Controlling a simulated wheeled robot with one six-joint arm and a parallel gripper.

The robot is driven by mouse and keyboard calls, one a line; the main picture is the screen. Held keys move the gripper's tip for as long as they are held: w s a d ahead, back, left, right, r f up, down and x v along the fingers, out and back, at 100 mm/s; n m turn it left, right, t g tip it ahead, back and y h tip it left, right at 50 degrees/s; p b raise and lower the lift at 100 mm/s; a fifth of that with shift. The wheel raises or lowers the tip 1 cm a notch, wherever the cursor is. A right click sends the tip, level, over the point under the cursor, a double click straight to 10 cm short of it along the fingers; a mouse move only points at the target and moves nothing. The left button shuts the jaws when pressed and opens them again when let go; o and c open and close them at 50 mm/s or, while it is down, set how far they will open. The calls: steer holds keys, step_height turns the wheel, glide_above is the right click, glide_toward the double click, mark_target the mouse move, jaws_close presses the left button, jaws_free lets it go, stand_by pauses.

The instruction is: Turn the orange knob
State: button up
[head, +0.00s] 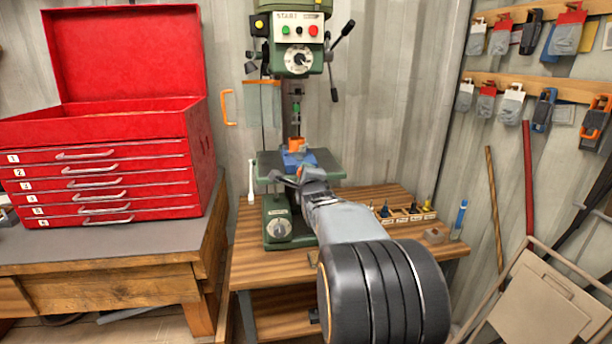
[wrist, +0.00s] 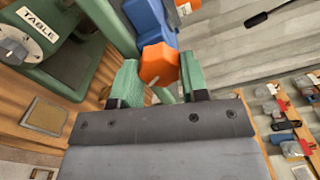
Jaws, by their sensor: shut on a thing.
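The orange knob (wrist: 158,64) is a faceted orange piece at the front end of a blue vise (wrist: 150,22) in the wrist view. My gripper (wrist: 160,75) has its two green fingers on either side of the knob, shut on it. In the head view the blue vise (head: 299,159) sits on the drill press table, with an orange part (head: 297,144) on top.
The green drill press (head: 278,222) stands on a wooden bench (head: 255,255). Its handles (head: 341,40) stick out at upper right. A red tool chest (head: 105,165) stands on the left. A bit holder (head: 405,215) and a blue bottle (head: 460,217) are on the bench's right side.

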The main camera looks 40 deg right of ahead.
stand_by(0.3)
steer(key=o, duration=0.9)
steer(key=shift+s, duration=0.1)
steer(key=b+v, duration=0.1)
steer(key=v, duration=1.2)
steer(key=shift+s+a, duration=0.2)
steer(key=shift+s, duration=0.05)
